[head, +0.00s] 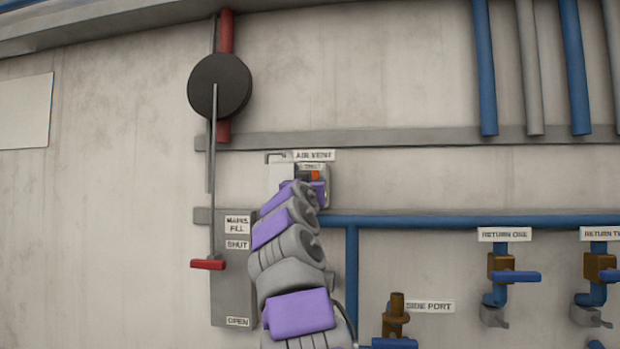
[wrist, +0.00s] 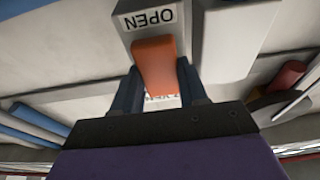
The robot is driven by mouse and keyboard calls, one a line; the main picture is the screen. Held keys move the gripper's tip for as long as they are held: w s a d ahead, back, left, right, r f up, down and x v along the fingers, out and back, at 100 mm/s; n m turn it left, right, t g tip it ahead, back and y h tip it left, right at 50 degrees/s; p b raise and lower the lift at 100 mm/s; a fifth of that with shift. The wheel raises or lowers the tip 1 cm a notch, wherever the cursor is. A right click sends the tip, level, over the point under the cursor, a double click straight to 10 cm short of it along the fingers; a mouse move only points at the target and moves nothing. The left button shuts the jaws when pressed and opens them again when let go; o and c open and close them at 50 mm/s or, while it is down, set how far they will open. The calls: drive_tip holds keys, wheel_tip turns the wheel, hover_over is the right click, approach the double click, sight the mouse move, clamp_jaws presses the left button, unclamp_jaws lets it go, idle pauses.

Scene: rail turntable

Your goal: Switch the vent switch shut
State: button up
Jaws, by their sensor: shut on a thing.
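The vent switch is an orange lever (head: 315,175) on a small grey box (head: 325,190) under the AIR VENT sign (head: 314,155). In the wrist view the orange lever (wrist: 154,62) stands out from the box, close to a label reading OPEN (wrist: 148,18), which appears upside down. My gripper (wrist: 160,72) has a dark finger on each side of the lever and is shut on it. In the head view my arm hides the lower left of the box, and the fingers are hard to make out.
A MAINS FILL panel (head: 230,290) with a long red-handled lever (head: 208,264) stands left of my arm. A blue pipe (head: 450,221) runs to the right. Below it are a RETURN ONE valve (head: 502,270) and a SIDE PORT valve (head: 396,315).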

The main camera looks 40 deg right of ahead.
drive_tip(key=r+g+y+p, duration=0.1)
drive_tip(key=y+p, duration=0.1)
drive_tip(key=p, duration=0.3)
drive_tip(key=shift+r+g, duration=0.1)
drive_tip(key=shift+g, duration=0.2)
drive_tip(key=o, duration=0.9)
drive_tip(key=shift+s+a, duration=0.15)
drive_tip(key=shift+s, duration=0.05)
drive_tip(key=shift+o, duration=0.8)
drive_tip(key=shift+w+f, duration=0.2)
